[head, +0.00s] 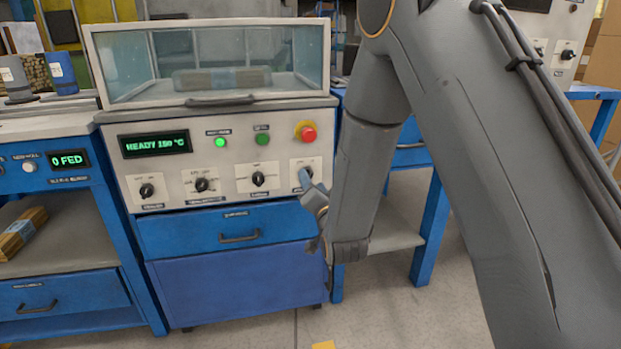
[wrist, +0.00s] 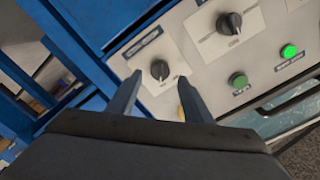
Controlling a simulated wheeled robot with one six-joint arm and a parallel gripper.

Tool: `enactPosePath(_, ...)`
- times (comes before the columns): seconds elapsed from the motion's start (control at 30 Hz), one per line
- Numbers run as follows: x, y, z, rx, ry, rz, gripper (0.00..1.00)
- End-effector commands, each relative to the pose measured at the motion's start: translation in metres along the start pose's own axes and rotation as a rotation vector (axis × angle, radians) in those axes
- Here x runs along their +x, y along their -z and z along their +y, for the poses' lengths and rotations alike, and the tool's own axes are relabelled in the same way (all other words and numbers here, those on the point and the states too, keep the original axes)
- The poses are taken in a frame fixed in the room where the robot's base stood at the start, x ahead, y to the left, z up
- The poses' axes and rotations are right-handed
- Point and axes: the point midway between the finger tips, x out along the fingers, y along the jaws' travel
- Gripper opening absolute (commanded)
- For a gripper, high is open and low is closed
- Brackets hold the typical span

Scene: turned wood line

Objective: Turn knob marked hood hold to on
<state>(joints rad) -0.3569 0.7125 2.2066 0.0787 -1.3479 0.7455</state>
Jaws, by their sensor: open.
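A pale control panel (head: 236,165) carries a row of several black knobs. Their labels are too small to read, so I cannot tell which is marked hood hold. My gripper (head: 308,182) is at the rightmost knob and partly hides it. In the wrist view, which sees the panel turned round, my open gripper (wrist: 160,82) has its two blue fingers on either side of this black knob (wrist: 160,69). I cannot tell whether they touch it. The neighbouring knob (wrist: 230,22) stands clear. The rightmost knob's pointer setting is not readable.
A clear hood (head: 130,60) covers a wrapped bundle. A blue drawer (head: 190,236) lies below.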

Motion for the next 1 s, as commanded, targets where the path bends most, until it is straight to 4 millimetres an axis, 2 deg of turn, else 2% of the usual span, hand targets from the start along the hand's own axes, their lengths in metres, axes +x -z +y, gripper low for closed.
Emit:
enactPosePath(0.1,-0.02,0.001,-0.001,0.0,-0.001,-0.001,0.46)
enactPosePath(0.3,-0.038,0.0,0.0,0.0,0.0,0.0,0.46)
enactPosePath(0.77,-0.041,-0.002,-0.002,-0.013,-0.015,-0.023,0.46)
enactPosePath(0.9,-0.046,-0.013,-0.008,-0.066,-0.076,-0.123,0.46)
enactPosePath(1.0,-0.058,-0.026,-0.013,-0.127,-0.14,-0.241,0.46)
